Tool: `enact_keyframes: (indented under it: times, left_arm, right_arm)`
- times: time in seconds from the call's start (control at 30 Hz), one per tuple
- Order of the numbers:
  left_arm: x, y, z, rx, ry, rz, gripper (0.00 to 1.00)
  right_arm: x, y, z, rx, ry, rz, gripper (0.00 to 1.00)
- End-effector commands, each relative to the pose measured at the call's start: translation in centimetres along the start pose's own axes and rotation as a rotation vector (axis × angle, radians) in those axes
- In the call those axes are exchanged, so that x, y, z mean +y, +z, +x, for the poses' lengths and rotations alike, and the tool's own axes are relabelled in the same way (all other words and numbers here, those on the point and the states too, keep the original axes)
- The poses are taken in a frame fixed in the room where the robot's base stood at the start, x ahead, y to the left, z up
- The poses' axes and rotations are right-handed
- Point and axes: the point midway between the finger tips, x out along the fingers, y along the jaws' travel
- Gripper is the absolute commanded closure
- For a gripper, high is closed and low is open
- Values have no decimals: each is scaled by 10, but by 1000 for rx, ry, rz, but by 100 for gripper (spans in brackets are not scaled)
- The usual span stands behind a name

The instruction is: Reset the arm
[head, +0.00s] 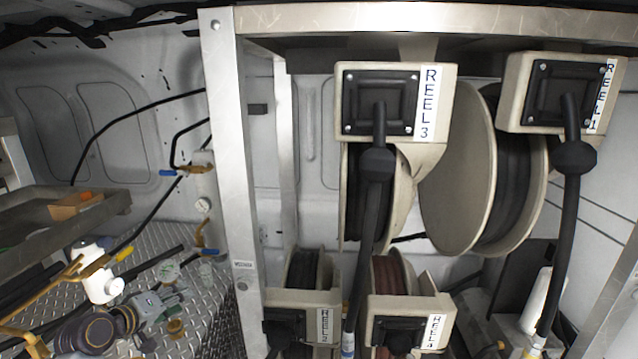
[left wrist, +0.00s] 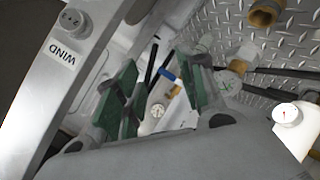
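My left arm comes in at the lower left of the head view, low over the diamond-plate floor. My left gripper (head: 165,300) is to the left of the metal upright. In the left wrist view my left gripper (left wrist: 158,95) has its two green-padded fingers spread apart, with nothing held between them. A gauge and a blue-handled valve show beyond the gap. My right arm and right gripper are not in view.
A metal rack upright (head: 231,180) stands right of my left gripper. REEL 3 (head: 395,110), REEL 1 (head: 560,95), and two lower reels hang with black hoses. A shelf (head: 60,220), a white valve fitting (head: 97,275) and a pressure gauge (head: 203,205) are nearby.

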Motion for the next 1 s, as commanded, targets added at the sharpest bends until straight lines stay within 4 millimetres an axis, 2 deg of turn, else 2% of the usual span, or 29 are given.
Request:
enact_keyframes:
  times: [0.03, 0.1, 0.27, 0.6, 0.8, 1.0]
  left_arm:
    - [-5, 21, 1, -34, -31, 43, 60]
    - [-12, 47, 1, -78, -75, 106, 60]
    - [-27, 105, -5, -181, -164, 246, 60]
    - [-55, 214, -41, -401, -313, 521, 60]
    - [-65, 264, -72, -521, -375, 657, 60]
    - [-70, 291, -94, -596, -407, 737, 60]
  right_arm:
    - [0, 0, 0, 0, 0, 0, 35]
    - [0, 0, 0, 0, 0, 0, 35]
    - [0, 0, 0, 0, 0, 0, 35]
    - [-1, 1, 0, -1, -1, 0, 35]
    - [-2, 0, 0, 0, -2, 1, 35]
    - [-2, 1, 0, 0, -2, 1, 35]
